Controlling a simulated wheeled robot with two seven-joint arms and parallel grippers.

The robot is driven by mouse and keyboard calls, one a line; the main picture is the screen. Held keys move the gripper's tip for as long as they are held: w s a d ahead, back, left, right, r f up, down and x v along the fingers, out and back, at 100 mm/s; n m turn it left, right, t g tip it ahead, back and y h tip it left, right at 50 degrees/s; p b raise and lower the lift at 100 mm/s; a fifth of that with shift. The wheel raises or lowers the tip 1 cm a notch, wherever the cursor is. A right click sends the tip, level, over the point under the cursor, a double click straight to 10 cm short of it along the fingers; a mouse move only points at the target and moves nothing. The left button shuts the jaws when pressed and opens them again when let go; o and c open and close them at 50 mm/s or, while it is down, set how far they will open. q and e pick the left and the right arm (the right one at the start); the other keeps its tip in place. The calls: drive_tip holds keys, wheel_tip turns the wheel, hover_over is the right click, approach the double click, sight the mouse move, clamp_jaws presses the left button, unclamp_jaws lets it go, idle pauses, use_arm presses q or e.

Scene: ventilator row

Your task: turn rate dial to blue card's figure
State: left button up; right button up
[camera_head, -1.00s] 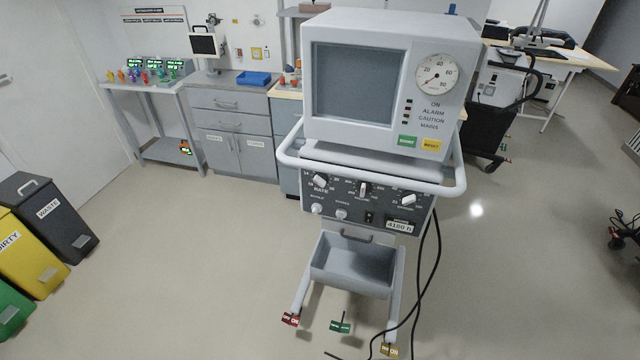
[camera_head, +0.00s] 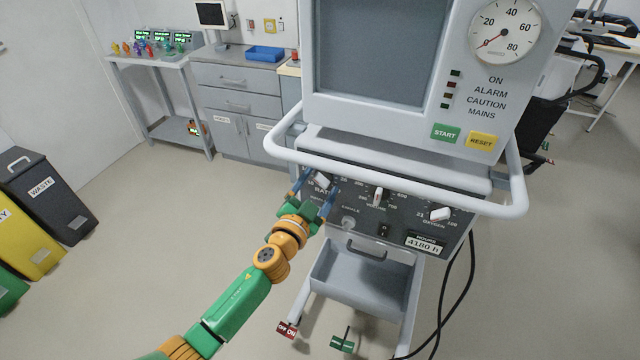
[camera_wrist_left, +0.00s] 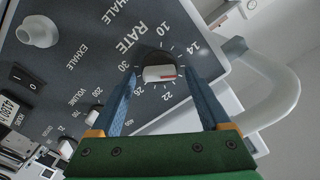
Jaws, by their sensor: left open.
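The rate dial (camera_head: 322,181) is a white knob on the dark control panel under the ventilator screen. In the left wrist view the dial (camera_wrist_left: 159,73) has a small red mark and sits beside the word RATE, with 10, 14, 22, 26 and 30 around it. My left gripper (camera_head: 315,190) is open at the panel. In the left wrist view its blue fingers (camera_wrist_left: 160,84) stand on either side of the dial, with gaps visible; contact is not evident. No blue card shows. My right gripper is out of view.
The ventilator's white rail (camera_head: 400,190) runs in front of and above the panel. The volume knob (camera_head: 378,196) and oxygen knob (camera_head: 440,213) are to the right. A grey bin (camera_head: 362,280) hangs below. Open floor lies to the left.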

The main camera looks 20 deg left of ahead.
use_arm(q)
drive_tip(key=shift+w, duration=0.2)
drive_tip(key=shift+s, duration=0.1)
drive_tip(key=shift+s, duration=0.1)
drive_tip(key=c, duration=0.4)
clamp_jaws()
drive_tip(key=m, duration=0.5)
drive_tip(key=shift+d+m, duration=0.1)
drive_tip(key=shift+m, duration=0.2)
drive_tip(key=shift+o, duration=2)
unclamp_jaws()
drive_tip(key=shift+f, duration=0.1)
